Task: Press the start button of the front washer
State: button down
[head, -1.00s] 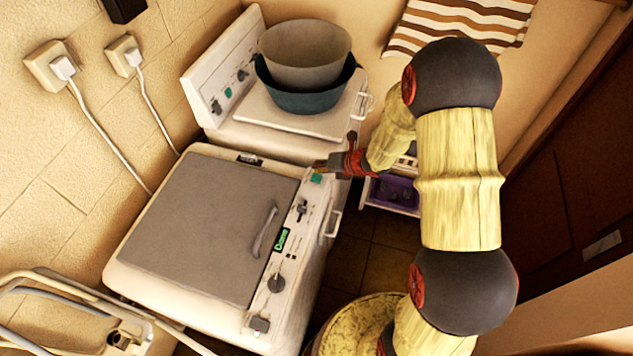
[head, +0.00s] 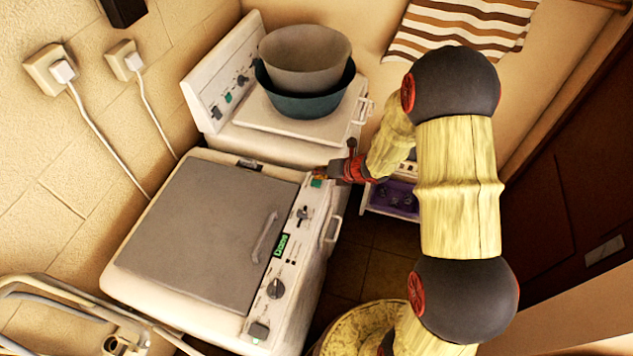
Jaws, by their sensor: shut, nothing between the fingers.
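The front washer (head: 140,245) is the nearer white machine with a flat grey lid, shut. Its control strip (head: 298,262) runs along its right side. On the strip are a green button (head: 316,183) at the far end, a lit green display (head: 281,245), dark knobs and a grey square button (head: 258,330) at the near end. My gripper (head: 318,173) is shut and empty. Its tips are right at the green button and overlap its far edge in the picture. I cannot tell whether they touch it.
A second white machine (head: 245,140) stands behind, with two nested basins (head: 305,75) on its lid. A handle (head: 333,230) sticks out of the front washer's front. A purple-lined shelf (head: 390,197) is beyond my gripper. A metal rack (head: 50,290) is at lower left.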

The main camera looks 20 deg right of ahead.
aim_at(319, 181)
jog(key=shift+f, duration=0.1)
dwell(0.5)
jog(key=shift+f+b, duration=0.3)
jog(key=shift+b, duration=0.1)
jog(key=shift+f+b, duration=0.45)
jog(key=shift+f, duration=0.1)
dwell(0.5)
jog(key=shift+r, duration=0.2)
dwell(0.6)
jog(key=shift+r+p, duration=0.75)
notch_tip(319, 181, up, 5)
jog(key=p, duration=0.4)
dwell(0.4)
